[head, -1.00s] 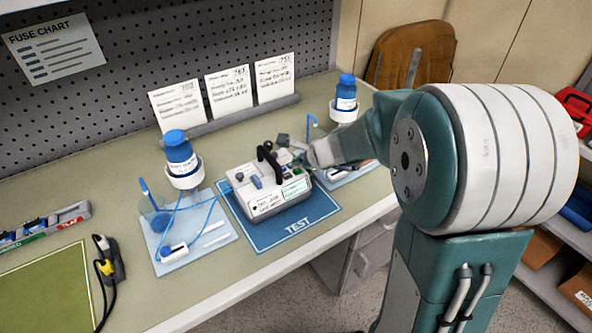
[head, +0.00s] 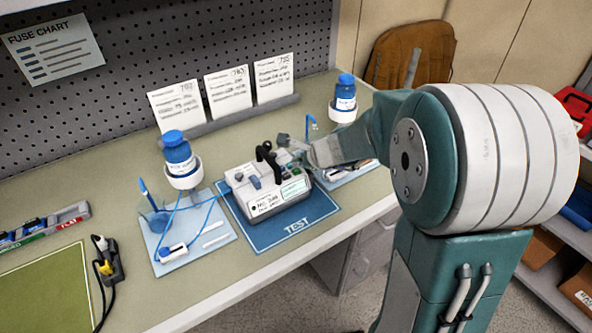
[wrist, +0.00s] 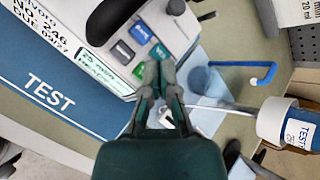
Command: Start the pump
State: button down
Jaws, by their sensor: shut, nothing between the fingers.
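The pump (head: 240,192) is a light grey box with a white label, a green-tinted display and a black handle on top. It stands on the blue TEST mat (head: 285,235). In the head view my gripper (head: 287,148) is at the pump's right end, partly hidden.
Blue-capped bottles stand left (head: 178,155) and right (head: 345,95) of the pump, each by a light blue tray; the left tray (head: 215,241) holds tubing. Cards (head: 228,90) stand behind. A green mat (head: 45,290) lies at the far left.

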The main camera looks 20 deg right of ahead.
aim_at(298, 171)
jog(key=shift+f, duration=0.1)
jog(key=shift+d+f, duration=0.1)
jog(key=shift+f, duration=0.15)
jog(key=shift+s+f, duration=0.1)
jog(key=shift+f, duration=0.35)
dwell(0.8)
jog(key=shift+r, duration=0.85)
jog(key=shift+r, duration=2.55)
